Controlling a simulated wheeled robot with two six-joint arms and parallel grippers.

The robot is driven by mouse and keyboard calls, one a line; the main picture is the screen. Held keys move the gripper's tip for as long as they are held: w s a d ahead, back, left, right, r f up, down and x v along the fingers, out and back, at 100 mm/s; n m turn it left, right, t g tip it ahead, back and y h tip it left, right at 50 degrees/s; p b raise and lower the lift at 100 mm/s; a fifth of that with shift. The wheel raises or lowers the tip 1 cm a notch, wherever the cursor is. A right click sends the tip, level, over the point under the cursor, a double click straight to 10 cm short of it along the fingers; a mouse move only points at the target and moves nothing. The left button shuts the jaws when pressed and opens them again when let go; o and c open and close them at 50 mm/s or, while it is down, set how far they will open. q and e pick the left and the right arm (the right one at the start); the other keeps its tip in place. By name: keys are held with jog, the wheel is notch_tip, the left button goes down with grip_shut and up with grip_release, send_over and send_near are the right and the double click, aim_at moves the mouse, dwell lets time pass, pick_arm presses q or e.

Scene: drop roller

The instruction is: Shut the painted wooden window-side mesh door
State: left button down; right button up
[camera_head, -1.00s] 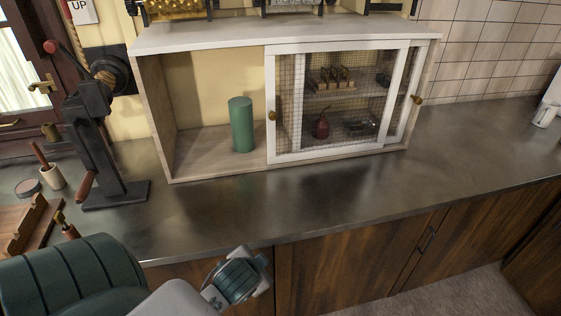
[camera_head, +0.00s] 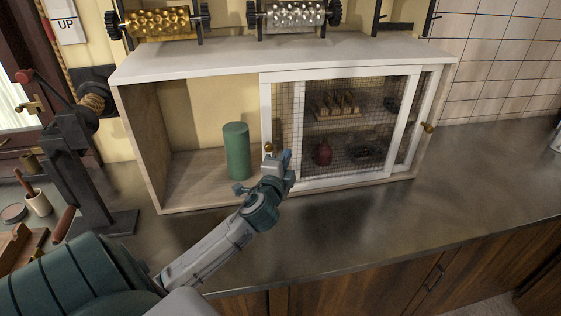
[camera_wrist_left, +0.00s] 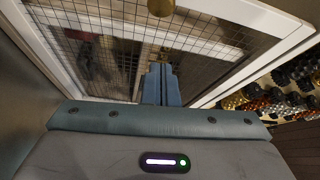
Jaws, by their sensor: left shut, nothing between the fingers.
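The cabinet has two white-framed mesh doors, both standing over its right half; the left half is open. The front mesh door (camera_head: 342,181) has a brass knob (camera_head: 268,147) on its left stile, on the window side. The other door (camera_head: 425,100) lies behind it, with a brass knob (camera_head: 428,127) at the far right. My left gripper (camera_head: 277,158) is shut and empty in front of the front door's left stile, just below and right of its knob. The wrist view shows the shut fingers (camera_wrist_left: 160,83) and the knob (camera_wrist_left: 161,7); contact cannot be told. My right gripper is not in view.
A green cylinder (camera_head: 236,151) stands in the open left half. Behind the mesh are a red bottle (camera_head: 322,152) and small items. A dark cast-iron machine (camera_head: 85,165) stands left on the metal counter (camera_head: 430,205).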

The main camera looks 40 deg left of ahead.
aim_at(281, 140)
pick_arm(q)
jog(key=a, duration=0.1)
jog(key=w+a+p, duration=0.1)
jog(key=a, duration=0.1)
jog(key=a+p, duration=0.1)
jog(key=shift+w+a+f, duration=0.15)
jog(key=shift+w+f, duration=0.15)
jog(key=shift+w, duration=0.05)
jog(key=shift+s+a+p, duration=0.15)
jog(key=shift+s+p, duration=0.05)
jog(key=shift+p, duration=0.1)
jog(key=shift+w+f, duration=0.15)
jog(key=shift+f, duration=0.05)
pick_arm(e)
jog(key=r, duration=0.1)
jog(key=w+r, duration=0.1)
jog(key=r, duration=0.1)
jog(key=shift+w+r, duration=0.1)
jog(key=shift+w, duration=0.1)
pick_arm(q)
jog(key=shift+a, duration=0.15)
